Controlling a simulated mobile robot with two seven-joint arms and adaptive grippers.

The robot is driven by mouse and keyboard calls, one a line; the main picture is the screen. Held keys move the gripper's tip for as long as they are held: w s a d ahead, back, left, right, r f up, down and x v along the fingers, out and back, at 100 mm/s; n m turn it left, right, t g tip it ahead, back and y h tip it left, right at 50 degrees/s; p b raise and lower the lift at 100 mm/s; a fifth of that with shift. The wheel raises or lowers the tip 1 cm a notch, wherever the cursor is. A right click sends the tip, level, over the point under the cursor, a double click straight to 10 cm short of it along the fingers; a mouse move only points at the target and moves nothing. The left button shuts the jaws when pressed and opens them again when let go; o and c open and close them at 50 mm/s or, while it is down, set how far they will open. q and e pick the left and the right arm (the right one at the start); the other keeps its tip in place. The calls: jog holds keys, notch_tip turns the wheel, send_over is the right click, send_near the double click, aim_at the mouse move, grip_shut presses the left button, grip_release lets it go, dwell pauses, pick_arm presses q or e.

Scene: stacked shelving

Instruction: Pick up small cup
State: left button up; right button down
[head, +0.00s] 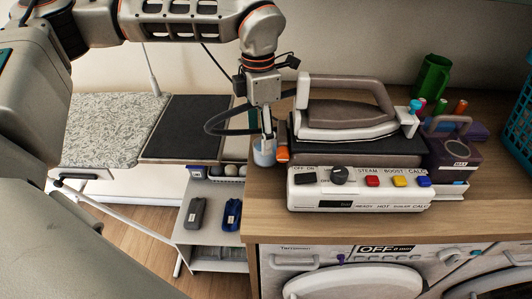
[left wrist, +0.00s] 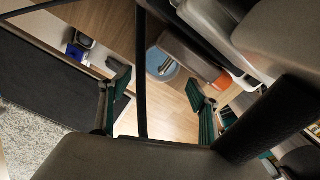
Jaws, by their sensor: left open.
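A small light blue cup (head: 264,153) stands at the left edge of the wooden countertop, beside the iron's base station. In the left wrist view the cup (left wrist: 176,72) shows as a round blue rim with something inside it that I cannot make out. My left gripper (head: 267,136) points down just above and at the cup in the head view, partly covering it. In the left wrist view its two green-padded fingers (left wrist: 157,84) are spread apart, with the cup beyond and roughly between their tips. I cannot tell whether a finger touches it. My right gripper is not in view.
The grey iron (head: 345,105) on its station (head: 360,188) stands close to the right of the gripper. A green mug (head: 432,77), a dark purple container (head: 452,155) and a teal basket (head: 520,125) are farther right. An ironing board (head: 105,125) and low shelf (head: 218,215) lie left.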

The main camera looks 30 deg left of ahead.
pick_arm(q)
jog(key=shift+f, duration=0.45)
jog(key=f, duration=0.4)
jog(key=shift+w+d+f, duration=0.1)
jog(key=shift+w+f, duration=0.15)
jog(key=shift+f, duration=0.15)
jog(key=shift+c, duration=0.7)
jog(key=c, duration=1.2)
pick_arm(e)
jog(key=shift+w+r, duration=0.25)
pick_arm(q)
jog(key=shift+c, duration=0.2)
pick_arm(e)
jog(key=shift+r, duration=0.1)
